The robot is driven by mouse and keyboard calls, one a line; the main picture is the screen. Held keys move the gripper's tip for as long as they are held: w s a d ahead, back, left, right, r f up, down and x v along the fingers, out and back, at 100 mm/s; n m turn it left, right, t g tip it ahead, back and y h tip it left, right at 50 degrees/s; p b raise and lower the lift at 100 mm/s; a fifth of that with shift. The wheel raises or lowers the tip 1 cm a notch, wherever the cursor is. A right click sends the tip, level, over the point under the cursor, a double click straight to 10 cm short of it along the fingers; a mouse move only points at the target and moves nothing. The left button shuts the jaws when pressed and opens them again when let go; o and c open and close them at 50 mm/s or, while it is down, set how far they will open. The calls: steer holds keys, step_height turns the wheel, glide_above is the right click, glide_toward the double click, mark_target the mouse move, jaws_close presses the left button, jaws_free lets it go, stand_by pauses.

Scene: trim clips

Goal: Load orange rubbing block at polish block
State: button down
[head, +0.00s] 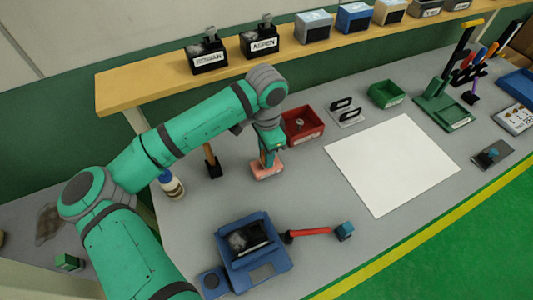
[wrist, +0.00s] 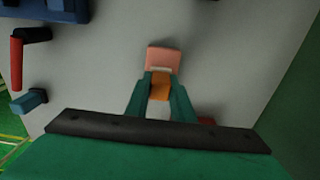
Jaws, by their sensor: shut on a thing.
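My gripper (head: 268,156) is low over the grey workbench, left of its middle, with its fingers pointing down. In the wrist view, its fingers (wrist: 160,88) are shut on the orange rubbing block (wrist: 160,82). A salmon-pink block (head: 266,172), which looks like the polish block, sits on the bench right under the gripper. It also shows just beyond the fingertips in the wrist view (wrist: 163,56). The orange block overlaps its near part; I cannot tell whether they touch. The orange block is mostly hidden in the head view.
A red bin (head: 303,127) stands close behind the gripper, to the right. A brush (head: 212,163) and a bottle (head: 171,184) stand to the left. A blue device (head: 250,252) and a red-handled tool (head: 310,232) lie in front. A white sheet (head: 393,163) covers the middle.

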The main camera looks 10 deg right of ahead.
steer(key=shift+w+a+f, duration=0.1)
steer(key=shift+f, duration=0.35)
stand_by(0.7)
steer(key=shift+f, duration=0.1)
stand_by(0.5)
steer(key=shift+r, duration=3.6)
